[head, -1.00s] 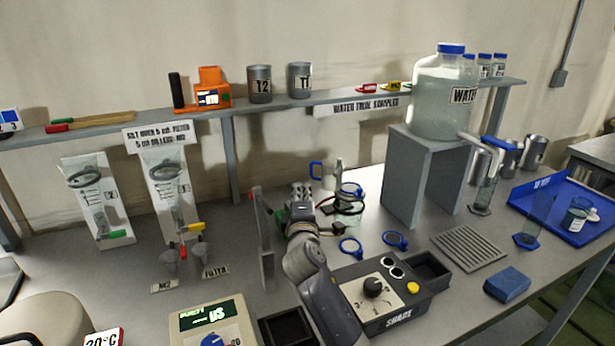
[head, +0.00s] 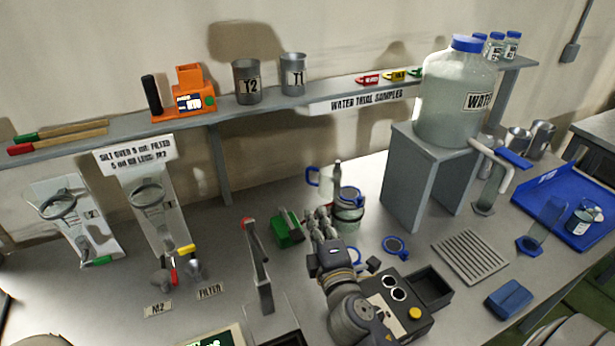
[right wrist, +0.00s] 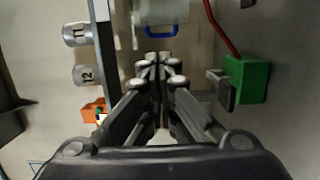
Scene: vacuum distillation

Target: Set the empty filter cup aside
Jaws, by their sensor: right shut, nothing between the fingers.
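No cup in view is clearly marked as the filter cup. A clear vessel with a blue rim (head: 348,205) stands upright at the middle of the table, beside a clear jug with a blue handle (head: 322,180). My right gripper (head: 320,222) is shut and empty, just left of and in front of the blue-rimmed vessel. Its fingers (right wrist: 160,62) are together in the right wrist view. My left gripper is not in view.
A green box (head: 287,229) stands left of my right gripper, with a red-topped stand (head: 262,268) further left. Blue ring (head: 396,246), grey grate (head: 470,255), blue block (head: 508,299) and blue tray (head: 570,205) lie right. A grey riser (head: 412,180) bears a water bottle (head: 450,110).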

